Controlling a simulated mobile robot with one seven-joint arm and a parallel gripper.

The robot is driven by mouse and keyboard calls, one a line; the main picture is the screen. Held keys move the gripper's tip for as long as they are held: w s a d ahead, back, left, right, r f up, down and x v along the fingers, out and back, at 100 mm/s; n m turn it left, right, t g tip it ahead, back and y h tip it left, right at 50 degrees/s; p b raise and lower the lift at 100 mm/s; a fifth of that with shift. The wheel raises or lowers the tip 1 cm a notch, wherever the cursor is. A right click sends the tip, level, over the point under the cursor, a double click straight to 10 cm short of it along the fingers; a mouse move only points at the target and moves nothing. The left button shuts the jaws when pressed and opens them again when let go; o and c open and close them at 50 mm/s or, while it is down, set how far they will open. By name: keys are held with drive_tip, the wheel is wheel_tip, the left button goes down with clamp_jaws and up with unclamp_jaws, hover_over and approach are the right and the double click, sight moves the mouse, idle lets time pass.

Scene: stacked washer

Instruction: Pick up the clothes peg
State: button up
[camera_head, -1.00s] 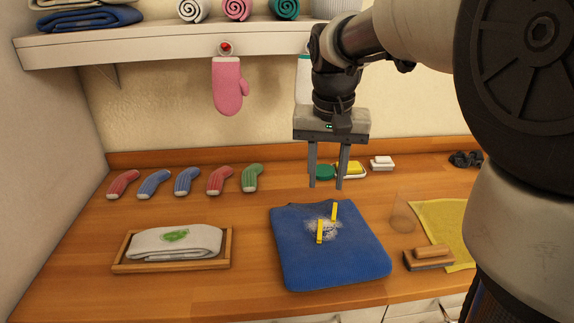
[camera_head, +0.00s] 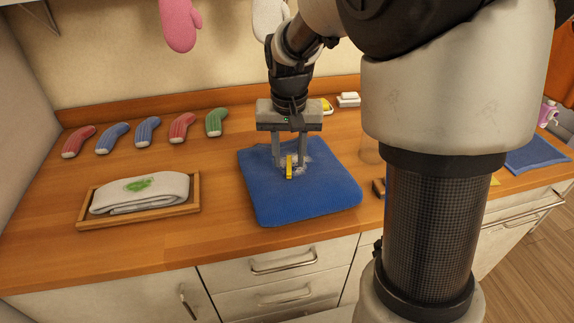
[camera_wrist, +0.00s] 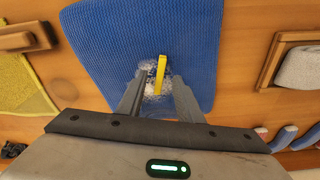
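The clothes peg (camera_head: 289,170) is a narrow yellow piece on the blue cloth (camera_head: 262,203), over a white speckled patch. It also shows in the wrist view (camera_wrist: 161,72) as one yellow strip. My gripper (camera_head: 290,162) is open, pointing down over the cloth, with a finger to each side of the peg. In the wrist view a gap shows between the peg and each finger. I cannot tell whether the fingertips touch the cloth. Only one yellow piece can be made out.
A wooden tray (camera_head: 82,214) with a folded white cloth (camera_head: 130,197) stands to the left. Several socks (camera_head: 147,131) lie in a row behind it. A wooden-backed brush (camera_wrist: 24,41) and a yellow cloth (camera_wrist: 18,85) lie on the other side. Bare counter separates the tray and blue cloth.

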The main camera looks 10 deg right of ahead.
drive_tip(key=shift+w+f, duration=0.1)
drive_tip(key=shift+f, duration=0.4)
clamp_jaws()
